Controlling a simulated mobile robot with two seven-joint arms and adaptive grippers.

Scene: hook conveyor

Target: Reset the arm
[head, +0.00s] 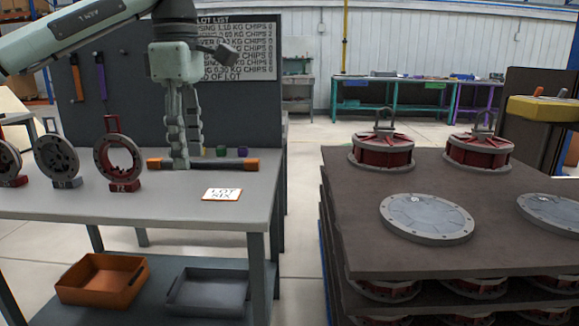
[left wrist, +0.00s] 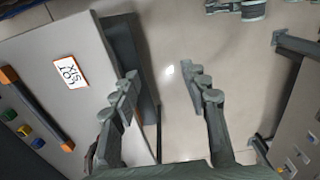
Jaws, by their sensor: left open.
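My left arm reaches in from the upper left in the head view. My left gripper (head: 181,160) points down over the grey workbench (head: 250,185), in line with a dark bar with orange ends (head: 222,163). In the left wrist view my left gripper (left wrist: 158,82) has its two fingers well apart with only floor and the bench edge between them. It holds nothing. The bar (left wrist: 38,108) lies to the left there, apart from the fingers. My right gripper is in neither view.
A lot card (head: 222,194) lies on the bench near several small coloured blocks (head: 221,151). Round flanges on stands (head: 118,162) are at left. An orange bin (head: 102,279) and a grey bin (head: 207,292) sit below. A dark stacked pallet (head: 350,225) with red hooked castings (head: 383,150) stands right, across an open floor gap.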

